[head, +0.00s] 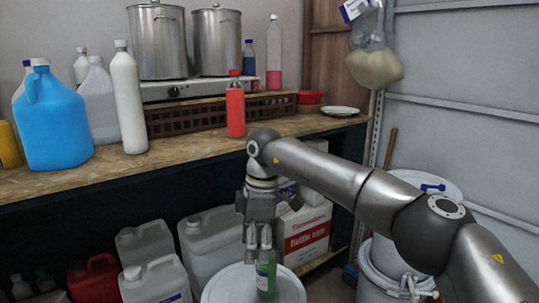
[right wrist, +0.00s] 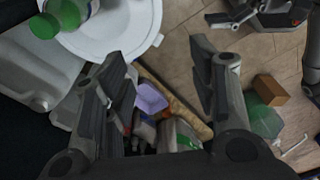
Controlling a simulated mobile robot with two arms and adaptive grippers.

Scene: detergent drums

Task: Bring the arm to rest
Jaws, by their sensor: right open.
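My right gripper (head: 258,240) hangs downward at the end of my right arm in the head view, in front of the wooden bench. Its two fingers stand apart in the right wrist view (right wrist: 158,75), with nothing held between them. A green bottle (head: 266,274) stands upright on a white drum lid (head: 228,288), just below the fingertips in the head view. In the right wrist view the green bottle (right wrist: 64,14) is at the upper left, outside the fingers, on the white lid (right wrist: 128,40). My left gripper does not show.
The bench (head: 190,148) holds a blue jug (head: 55,120), a white bottle (head: 128,100), a red bottle (head: 235,108) and steel pots (head: 158,42). White canisters (head: 205,245) and a carton (head: 305,232) sit below. Another white drum (head: 385,262) stands at the right, near my arm.

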